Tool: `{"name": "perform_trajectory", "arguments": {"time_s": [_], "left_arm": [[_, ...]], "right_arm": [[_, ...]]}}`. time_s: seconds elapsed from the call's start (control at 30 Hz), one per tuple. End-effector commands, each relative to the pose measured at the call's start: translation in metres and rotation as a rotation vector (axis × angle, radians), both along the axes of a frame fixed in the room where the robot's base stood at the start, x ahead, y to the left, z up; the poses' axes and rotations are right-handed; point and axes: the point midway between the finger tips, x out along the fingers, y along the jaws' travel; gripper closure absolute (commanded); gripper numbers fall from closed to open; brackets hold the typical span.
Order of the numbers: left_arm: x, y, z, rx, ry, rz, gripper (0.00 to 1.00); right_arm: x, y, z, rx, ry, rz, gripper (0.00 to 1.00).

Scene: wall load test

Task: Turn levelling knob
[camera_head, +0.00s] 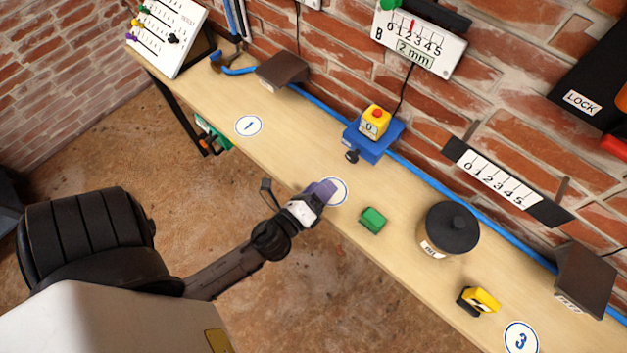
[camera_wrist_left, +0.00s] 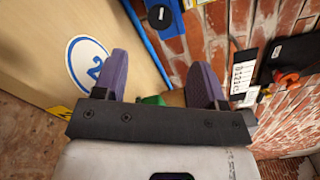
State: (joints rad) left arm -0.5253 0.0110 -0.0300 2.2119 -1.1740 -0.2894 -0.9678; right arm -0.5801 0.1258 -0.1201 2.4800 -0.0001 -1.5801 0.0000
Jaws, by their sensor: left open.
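A blue block (camera_head: 372,142) stands on the bench against the wall, with a small dark knob (camera_head: 352,156), seemingly the levelling knob, on its near side. A yellow unit with a red top (camera_head: 375,121) sits on the block. In the left wrist view the blue block (camera_wrist_left: 175,17) is partly cut off at the top edge. My left gripper (camera_head: 328,188) has purple fingers and is open and empty. It is over the bench's front part at the round mark 2 (camera_head: 338,192), in front of the blue block and apart from it. Its spread fingers (camera_wrist_left: 160,62) show in the wrist view. My right gripper is not in view.
A green block (camera_head: 373,219), a jar with a dark lid (camera_head: 452,229) and a black-and-yellow item (camera_head: 480,300) stand right of my left gripper. A blue hose (camera_head: 425,175) runs along the brick wall. The bench around mark 1 (camera_head: 248,126) is clear.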

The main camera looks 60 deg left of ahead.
Motion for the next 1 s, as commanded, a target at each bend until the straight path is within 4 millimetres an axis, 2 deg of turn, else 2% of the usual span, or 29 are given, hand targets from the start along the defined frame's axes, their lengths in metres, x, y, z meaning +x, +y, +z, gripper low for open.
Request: {"name": "perform_trajectory", "arguments": {"time_s": [0.1, 0.3, 1.0], "left_arm": [[-0.013, -0.003, -0.002, -0.001, 0.001, 0.001, 0.35], [-0.022, -0.005, 0.000, 0.001, 0.000, 0.000, 0.35], [-0.023, -0.006, 0.000, -0.006, -0.002, -0.001, 0.35]], "right_arm": [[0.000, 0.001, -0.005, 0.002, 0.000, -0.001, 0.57], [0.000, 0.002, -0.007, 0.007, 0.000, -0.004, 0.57], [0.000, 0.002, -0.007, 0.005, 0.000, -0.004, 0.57]]}}
